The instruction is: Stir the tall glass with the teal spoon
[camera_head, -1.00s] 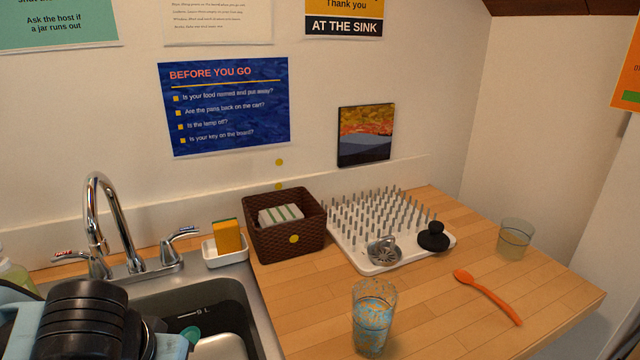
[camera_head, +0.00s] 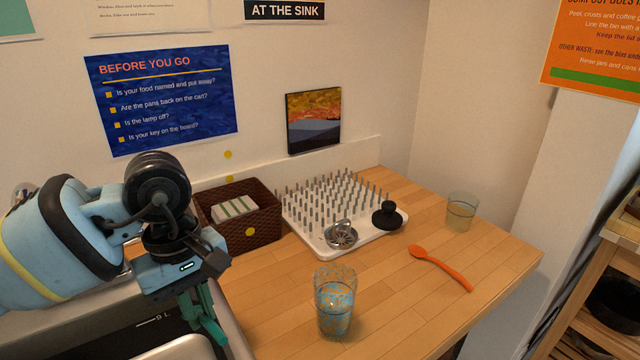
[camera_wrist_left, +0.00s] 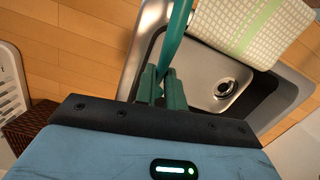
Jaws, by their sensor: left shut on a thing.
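In the head view spoon and fingers are hard to tell apart. My right gripper is not in view.
An orange spoon (camera_head: 441,268) and a short glass (camera_head: 461,215) are to the right. Behind the tall glass are a white drying rack (camera_head: 375,240) and a brown basket (camera_head: 268,225).

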